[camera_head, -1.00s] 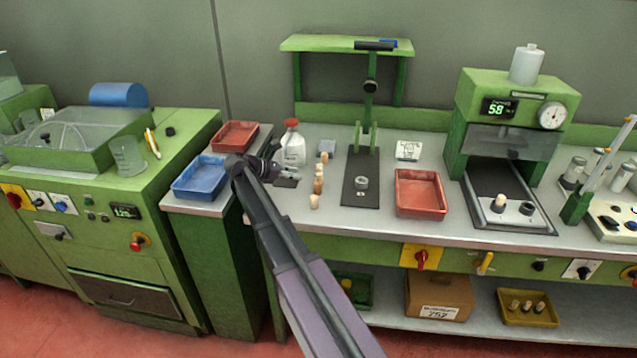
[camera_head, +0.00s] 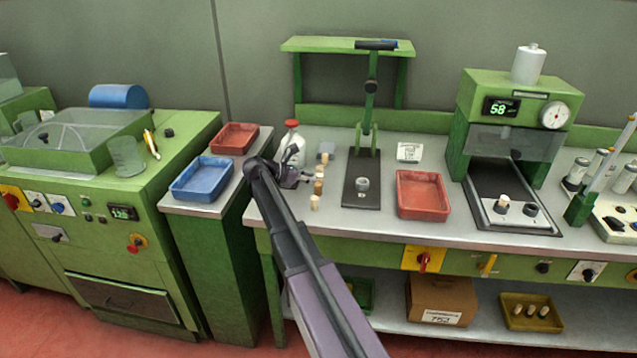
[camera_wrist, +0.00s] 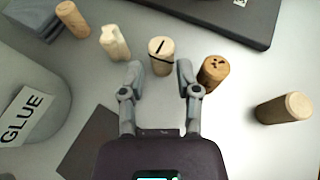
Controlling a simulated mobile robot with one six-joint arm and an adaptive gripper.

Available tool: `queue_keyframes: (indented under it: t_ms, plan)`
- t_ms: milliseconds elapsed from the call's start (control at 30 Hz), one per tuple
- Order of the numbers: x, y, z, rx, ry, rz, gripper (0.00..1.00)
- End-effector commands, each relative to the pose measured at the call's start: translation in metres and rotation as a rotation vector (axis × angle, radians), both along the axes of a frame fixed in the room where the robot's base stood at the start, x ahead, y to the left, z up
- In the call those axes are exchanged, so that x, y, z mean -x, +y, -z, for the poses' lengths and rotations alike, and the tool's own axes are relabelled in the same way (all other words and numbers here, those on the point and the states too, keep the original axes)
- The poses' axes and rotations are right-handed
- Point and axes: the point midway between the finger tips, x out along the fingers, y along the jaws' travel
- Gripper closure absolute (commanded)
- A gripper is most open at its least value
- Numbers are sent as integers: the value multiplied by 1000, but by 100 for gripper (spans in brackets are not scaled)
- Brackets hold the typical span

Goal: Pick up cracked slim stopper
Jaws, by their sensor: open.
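A slim pale cork stopper with a dark crack line across its top (camera_wrist: 162,57) stands upright in the middle of a row in the wrist view. My gripper (camera_wrist: 159,72) is open and empty, its two fingertips pointing at this stopper, one toward each side; I cannot tell if they reach around it. A notched pale stopper (camera_wrist: 114,42) stands to its left, and a browner stopper with dark holes (camera_wrist: 213,73) stands close to the right fingertip. In the head view my gripper (camera_head: 303,178) is at the left of the stopper row, partly hiding it.
Another stopper (camera_wrist: 72,18) stands far left and a plain one (camera_wrist: 285,108) far right. A glue bottle (camera_head: 292,145) stands behind my gripper. A dark press base (camera_head: 362,190) is right of the row. A red tray (camera_head: 422,211) and blue tray (camera_head: 202,192) flank the area.

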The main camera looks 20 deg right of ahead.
Motion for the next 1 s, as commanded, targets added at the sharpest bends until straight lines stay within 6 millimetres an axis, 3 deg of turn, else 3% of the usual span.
queue_keyframes:
  t_ms: [300,900,933,1000]
  plan:
    - [3,-30,15,0,0,1,57]
    - [3,-33,15,0,0,0,57]
    - [3,-33,15,0,0,0,60]
    - [3,-33,15,0,0,0,77]
